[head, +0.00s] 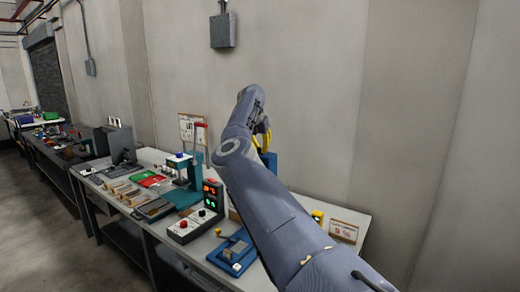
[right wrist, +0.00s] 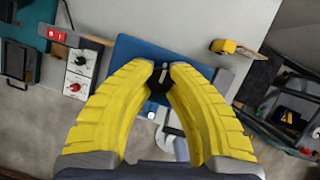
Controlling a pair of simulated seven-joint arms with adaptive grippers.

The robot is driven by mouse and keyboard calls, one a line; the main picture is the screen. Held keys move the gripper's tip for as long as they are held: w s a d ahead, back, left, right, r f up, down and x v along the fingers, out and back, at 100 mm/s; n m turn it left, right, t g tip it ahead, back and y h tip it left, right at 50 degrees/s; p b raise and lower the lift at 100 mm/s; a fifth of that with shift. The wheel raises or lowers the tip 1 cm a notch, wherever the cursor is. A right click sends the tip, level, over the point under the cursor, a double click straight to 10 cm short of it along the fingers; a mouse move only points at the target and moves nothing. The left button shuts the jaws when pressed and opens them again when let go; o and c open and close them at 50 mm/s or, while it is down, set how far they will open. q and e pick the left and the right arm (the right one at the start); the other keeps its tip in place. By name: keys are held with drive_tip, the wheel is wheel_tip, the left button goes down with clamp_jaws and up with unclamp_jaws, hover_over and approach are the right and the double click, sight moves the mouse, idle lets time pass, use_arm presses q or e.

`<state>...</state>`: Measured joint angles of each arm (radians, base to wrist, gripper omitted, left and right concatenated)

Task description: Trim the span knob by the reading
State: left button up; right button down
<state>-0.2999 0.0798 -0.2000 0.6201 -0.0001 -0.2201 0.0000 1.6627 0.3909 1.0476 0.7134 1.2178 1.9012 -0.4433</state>
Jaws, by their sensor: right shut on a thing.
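My right gripper (head: 263,138) has yellow fingers and is raised over the back of the bench. In the right wrist view the gripper (right wrist: 159,75) is shut on a small black piece (right wrist: 159,86) in front of a blue panel (right wrist: 135,50). Whether that piece is the span knob I cannot tell. A dark readout with red and green digits (head: 211,193) stands on the bench, its digits too small to read. A control box (head: 183,230) with a red knob is in front of it. My left gripper is not in view.
A blue fixture with a yellow handle (head: 233,255) is at the bench's front. A teal press (head: 184,197) and several trays stand to the left. A sign with red marks (head: 343,231) is at the right end. My right arm hides part of the bench.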

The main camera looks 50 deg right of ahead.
drive_tip(key=shift+r+m+g, duration=0.1)
drive_tip(key=shift+m+g, duration=0.7)
drive_tip(key=shift+m, duration=1.4)
drive_tip(key=c, duration=1.4)
unclamp_jaws()
drive_tip(key=shift+v, duration=3.7)
